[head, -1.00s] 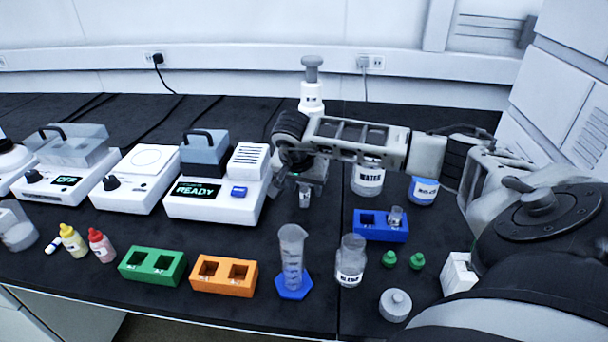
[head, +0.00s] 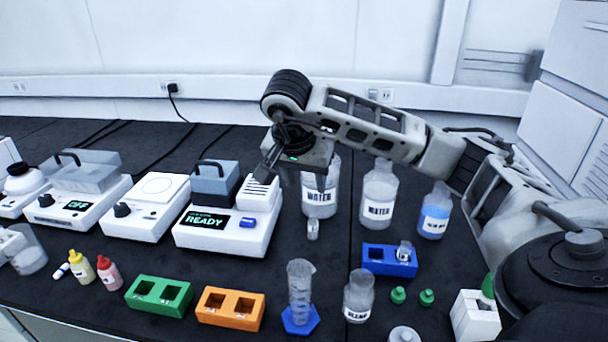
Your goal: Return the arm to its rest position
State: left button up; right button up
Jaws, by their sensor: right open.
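My right arm reaches in from the right in the head view. Its gripper (head: 293,178) is raised above the bench, open and empty, with its fingers pointing down. It is between the machine reading READY (head: 228,225) and the WATER bottles (head: 379,200). A small clear vial (head: 312,230) stands on the black bench below the gripper, apart from it. The gripper partly hides the bottle (head: 319,200) behind. My left gripper is out of view.
A blue rack (head: 377,264) holding a vial, a green rack (head: 145,295), an orange rack (head: 222,312), a graduated cylinder (head: 300,285) and a clear bottle (head: 358,300) stand in front. A blue-filled bottle (head: 434,218) stands near the arm.

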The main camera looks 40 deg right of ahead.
jog(key=shift+s+a+r, duration=0.1)
jog(key=shift+a+r, duration=0.05)
jog(key=shift+r, duration=0.25)
